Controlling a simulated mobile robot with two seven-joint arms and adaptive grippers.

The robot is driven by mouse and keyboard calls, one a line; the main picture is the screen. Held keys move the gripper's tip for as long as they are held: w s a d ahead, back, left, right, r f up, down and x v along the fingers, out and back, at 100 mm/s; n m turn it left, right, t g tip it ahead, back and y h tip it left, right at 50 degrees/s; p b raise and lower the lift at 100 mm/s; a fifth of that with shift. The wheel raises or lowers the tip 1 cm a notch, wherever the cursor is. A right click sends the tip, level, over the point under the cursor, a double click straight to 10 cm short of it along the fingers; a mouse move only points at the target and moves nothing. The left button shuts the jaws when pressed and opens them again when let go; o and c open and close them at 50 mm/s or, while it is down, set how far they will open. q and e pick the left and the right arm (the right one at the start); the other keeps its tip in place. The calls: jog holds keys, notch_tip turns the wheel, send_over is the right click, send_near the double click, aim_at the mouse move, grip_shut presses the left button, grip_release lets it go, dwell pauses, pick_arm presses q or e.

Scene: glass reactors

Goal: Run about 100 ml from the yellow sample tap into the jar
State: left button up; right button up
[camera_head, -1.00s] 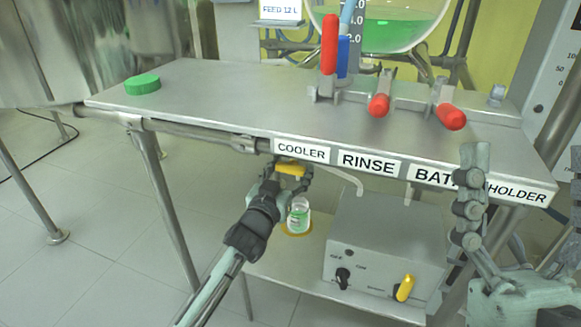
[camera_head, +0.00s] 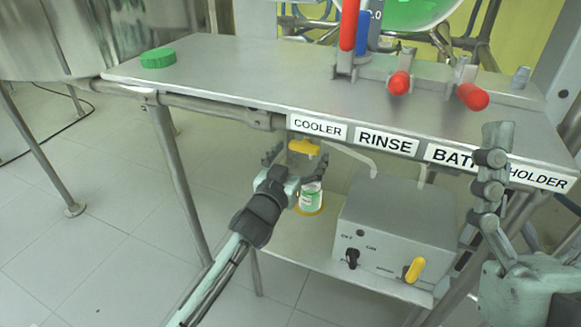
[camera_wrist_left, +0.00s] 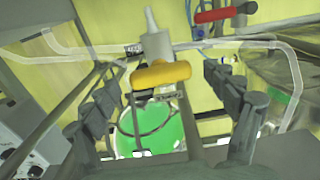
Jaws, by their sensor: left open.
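The yellow sample tap (camera_head: 305,147) is under the table's front edge, below the COOLER label. Its yellow handle (camera_wrist_left: 160,74) lies crosswise in the left wrist view. My left gripper (camera_head: 297,160) is open, with one finger on each side of the handle and gaps between; the fingers also show in the left wrist view (camera_wrist_left: 163,78). The jar (camera_head: 311,196), clear with white and green on it, stands upright on the lower shelf below the tap, partly behind my gripper. I cannot tell its liquid level. My right gripper (camera_head: 487,185) is at the right; its opening is unclear.
A green lid (camera_head: 158,57) lies on the tabletop (camera_head: 230,75). Red-handled valves (camera_head: 399,83) stand at the table's back right. A grey control box (camera_head: 398,230) with a black knob and a yellow one sits right of the jar. Open floor lies left.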

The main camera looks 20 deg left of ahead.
pick_arm(q)
jog(key=s, duration=0.9)
jog(key=shift+s+a, duration=0.15)
jog(key=shift+s, duration=0.15)
